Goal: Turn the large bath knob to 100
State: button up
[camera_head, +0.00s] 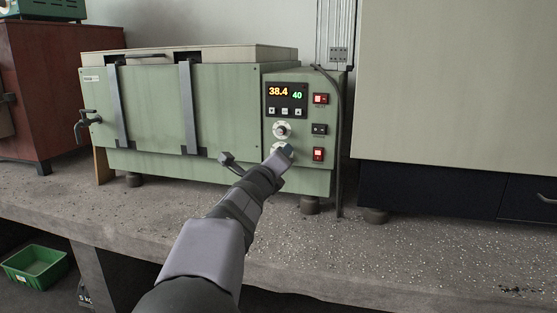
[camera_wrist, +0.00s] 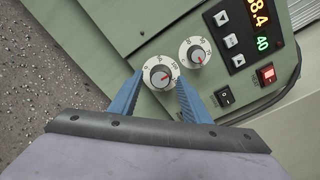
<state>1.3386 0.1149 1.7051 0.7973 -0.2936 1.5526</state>
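The green bath (camera_head: 155,110) stands on the bench with two white dials on its control panel. The upper knob (camera_head: 281,130) shows clear in the head view. The lower knob (camera_head: 285,147) is mostly hidden behind my gripper (camera_head: 279,158). In the wrist view the lower knob (camera_wrist: 160,73) has a numbered white dial, a grey centre and a red pointer mark. The upper knob (camera_wrist: 195,53) is to its right. My gripper (camera_wrist: 159,77) is open, its blue fingertips apart on either side of the lower dial.
The display (camera_head: 287,94) reads 38.4 and 40, with buttons below. Red and black rocker switches (camera_head: 320,128) line the panel's right side, beside a dark cable (camera_head: 341,150). A drain lever (camera_head: 231,162) sticks out left of my gripper. The bench front (camera_head: 400,240) is clear.

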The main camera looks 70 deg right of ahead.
dwell(0.3)
jog(key=a, duration=0.7)
jog(key=shift+a+r, duration=0.15)
jog(key=shift+a, duration=0.05)
dwell(0.4)
